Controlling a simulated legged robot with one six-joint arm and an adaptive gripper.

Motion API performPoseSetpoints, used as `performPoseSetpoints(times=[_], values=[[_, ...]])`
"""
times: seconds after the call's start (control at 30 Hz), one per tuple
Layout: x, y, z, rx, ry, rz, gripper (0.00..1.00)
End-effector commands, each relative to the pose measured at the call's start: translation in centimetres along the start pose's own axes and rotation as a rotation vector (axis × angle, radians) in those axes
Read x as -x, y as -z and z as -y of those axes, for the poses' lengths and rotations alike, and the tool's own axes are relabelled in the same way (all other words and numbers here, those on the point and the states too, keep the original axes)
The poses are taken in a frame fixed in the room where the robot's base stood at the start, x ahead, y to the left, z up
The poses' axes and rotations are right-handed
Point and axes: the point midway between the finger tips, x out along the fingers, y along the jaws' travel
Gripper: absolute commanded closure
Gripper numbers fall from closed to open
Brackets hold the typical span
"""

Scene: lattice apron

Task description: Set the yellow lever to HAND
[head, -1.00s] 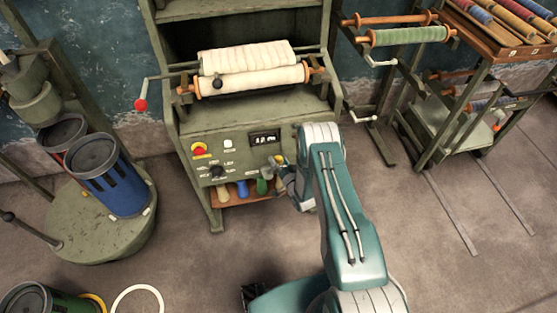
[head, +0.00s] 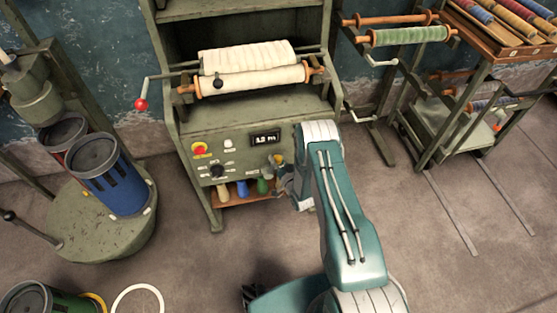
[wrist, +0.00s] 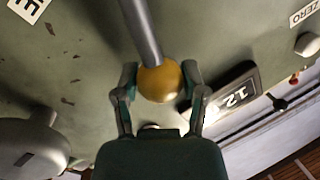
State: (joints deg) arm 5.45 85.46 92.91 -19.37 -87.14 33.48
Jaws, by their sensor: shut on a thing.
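The yellow lever's ball knob (wrist: 160,82) sits on a grey rod in the wrist view, between the fingers of my gripper (wrist: 159,78). The fingers are closed on the ball from both sides. The rod runs up and out of the top of the view. In the head view, the yellow knob (head: 279,158) is a small spot at the right side of the machine's control panel (head: 228,152), with my gripper (head: 280,170) against it. The HAND marking is not legible in either view; a cut-off label ending in E (wrist: 27,6) shows in the wrist view.
Near the lever are a lit display (head: 265,139), a red button (head: 199,149) and a black knob (head: 217,171). A red-knobbed crank (head: 141,103) sticks out left. Floor right of my arm is clear.

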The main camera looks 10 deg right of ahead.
Motion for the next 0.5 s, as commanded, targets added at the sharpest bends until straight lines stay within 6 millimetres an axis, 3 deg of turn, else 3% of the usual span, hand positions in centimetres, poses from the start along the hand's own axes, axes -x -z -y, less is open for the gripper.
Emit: performPoseSetpoints(times=[0.5], values=[[-1.2,-1.7,4.2,0.414,-0.057,0.079,1.0]])
